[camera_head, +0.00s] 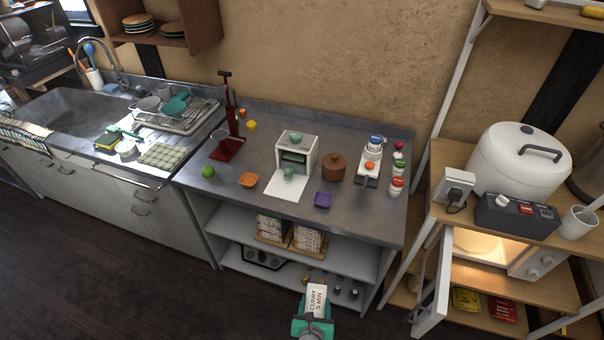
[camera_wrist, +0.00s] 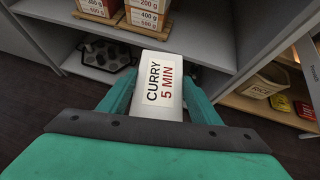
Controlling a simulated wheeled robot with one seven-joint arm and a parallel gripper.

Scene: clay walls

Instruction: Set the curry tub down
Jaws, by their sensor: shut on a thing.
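The curry tub (camera_head: 316,298) is white, with "CURRY 5 MIN" printed on it in black and red. It also fills the middle of the wrist view (camera_wrist: 160,88). My teal gripper (camera_head: 313,318) is shut on it, with one finger on each side in the wrist view (camera_wrist: 160,100). The tub is held in the air in front of the counter's lower shelves. Its underside is hidden.
Boxes (camera_head: 307,238) fill part of the shelf below. At right, an open-doored microwave (camera_head: 432,290) stands under a white cooker (camera_head: 515,160).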

